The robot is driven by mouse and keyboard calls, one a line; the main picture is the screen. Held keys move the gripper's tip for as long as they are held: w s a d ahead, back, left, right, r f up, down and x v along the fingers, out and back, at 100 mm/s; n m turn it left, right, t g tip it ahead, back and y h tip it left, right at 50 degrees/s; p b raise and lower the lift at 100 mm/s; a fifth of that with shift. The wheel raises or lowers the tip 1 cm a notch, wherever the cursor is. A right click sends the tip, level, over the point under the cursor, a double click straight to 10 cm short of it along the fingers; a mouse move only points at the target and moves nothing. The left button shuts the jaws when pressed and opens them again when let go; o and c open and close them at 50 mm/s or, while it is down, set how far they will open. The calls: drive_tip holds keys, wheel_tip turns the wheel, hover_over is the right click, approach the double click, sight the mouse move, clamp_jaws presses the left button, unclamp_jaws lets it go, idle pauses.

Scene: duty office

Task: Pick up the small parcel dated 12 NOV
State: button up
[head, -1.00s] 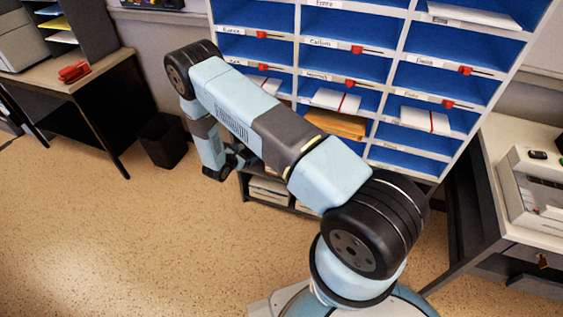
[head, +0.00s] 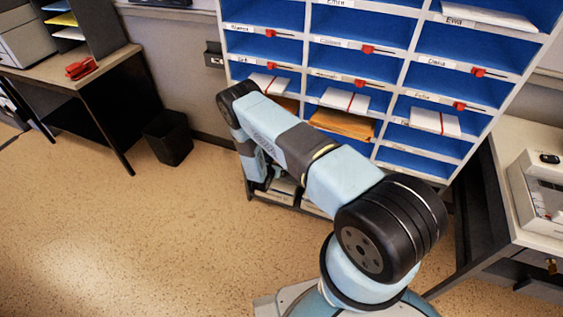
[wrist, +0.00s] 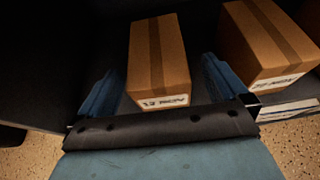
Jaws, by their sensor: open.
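In the wrist view a small brown parcel (wrist: 158,60) with a darker tape strip stands on a dark shelf. Its white label reads 12 NOV. My gripper (wrist: 160,90) is open, with one blue finger on each side of this parcel and a gap to each. The lower part of the label is close to the dark edge of my gripper. A second brown parcel (wrist: 262,45) stands to the right, outside the right finger; its label ends in NOV, but the day is hard to read. In the head view my arm hides the parcels.
A pigeonhole rack (head: 400,105) with blue compartments holds envelopes and red-flagged sliders. A black bin (head: 168,138) and a desk (head: 70,75) stand at the left. A counter (head: 520,150) stands at the right. The speckled floor at the left is clear.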

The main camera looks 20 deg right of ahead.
drive_tip(key=shift+a+f+x, duration=0.15)
drive_tip(key=shift+x, duration=1.4)
drive_tip(key=shift+a+f+x, duration=0.1)
drive_tip(key=shift+a+x, duration=0.1)
drive_tip(key=shift+x, duration=1.3)
drive_tip(key=shift+w, duration=0.15)
drive_tip(key=c, duration=1.1)
